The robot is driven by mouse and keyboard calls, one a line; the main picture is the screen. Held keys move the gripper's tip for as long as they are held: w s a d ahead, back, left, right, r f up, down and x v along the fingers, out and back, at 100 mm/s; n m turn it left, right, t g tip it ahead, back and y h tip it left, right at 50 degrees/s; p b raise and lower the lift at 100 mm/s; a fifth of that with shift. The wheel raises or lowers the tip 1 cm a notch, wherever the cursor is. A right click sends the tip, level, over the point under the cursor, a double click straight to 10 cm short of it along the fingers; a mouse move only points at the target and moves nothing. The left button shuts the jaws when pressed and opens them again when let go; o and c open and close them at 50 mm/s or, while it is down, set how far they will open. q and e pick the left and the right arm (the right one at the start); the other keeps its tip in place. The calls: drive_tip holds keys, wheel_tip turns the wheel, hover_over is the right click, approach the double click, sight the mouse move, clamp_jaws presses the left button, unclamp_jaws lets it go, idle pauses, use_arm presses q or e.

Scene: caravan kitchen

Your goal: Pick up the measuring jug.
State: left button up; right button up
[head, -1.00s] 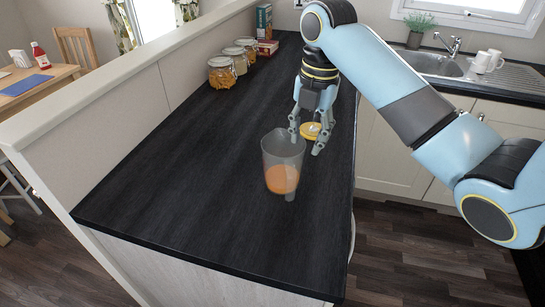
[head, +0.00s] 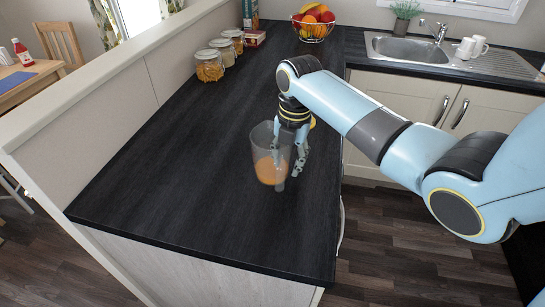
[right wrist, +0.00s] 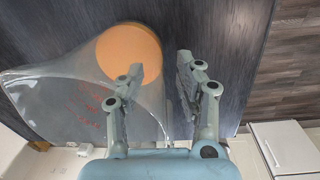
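The measuring jug (head: 264,145) is a clear, flared vessel with orange contents, standing on the dark counter. A narrow grey part, seemingly its handle, shows at its near lower right. My right gripper (head: 289,162) points down at the jug's right side, overlapping its edge in the head view. In the right wrist view, my right gripper (right wrist: 160,88) has its fingers apart. The jug (right wrist: 55,85) fills the left there, overlapping the left finger, and a thin pale strip shows between the fingers. Whether either finger touches it is unclear. My left gripper is out of view.
A yellow-topped item (head: 312,122) is mostly hidden behind my right gripper. Several glass jars (head: 210,66) line the counter's left edge. A fruit bowl (head: 313,24) stands at the back, near the sink (head: 408,48). The counter left of the jug is clear.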

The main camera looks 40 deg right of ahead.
clamp_jaws()
drive_tip(key=shift+r, duration=0.2)
idle(0.5)
